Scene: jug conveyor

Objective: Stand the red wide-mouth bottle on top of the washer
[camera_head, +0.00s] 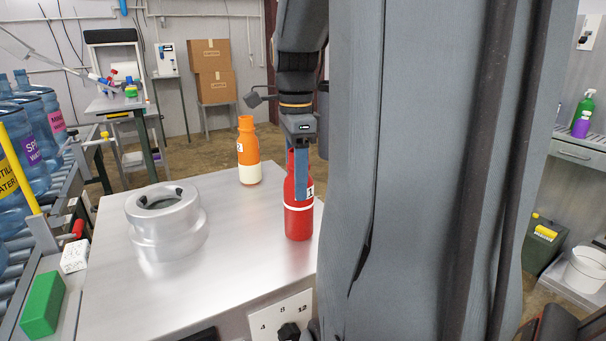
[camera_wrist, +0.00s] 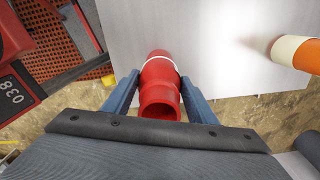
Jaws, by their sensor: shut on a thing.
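The red wide-mouth bottle (camera_head: 298,222), with a white band and a label "1", is upright near the right edge of a steel top (camera_head: 240,270). My gripper (camera_head: 301,172) is shut on it from above, blue fingers on either side. In the wrist view the bottle (camera_wrist: 160,85) lies between the fingers (camera_wrist: 152,98), its open mouth towards the camera. I cannot tell whether its base touches the steel. The steel-topped unit has a dial panel (camera_head: 283,317) and looks like the washer. A round steel fitting (camera_head: 166,228) with an open top sits on it.
An orange bottle (camera_head: 248,150) with a cream lower part stands behind the red one; it also shows in the wrist view (camera_wrist: 295,52). A green block (camera_head: 42,304) and blue jugs (camera_head: 28,125) are at left. The front middle of the steel top is clear.

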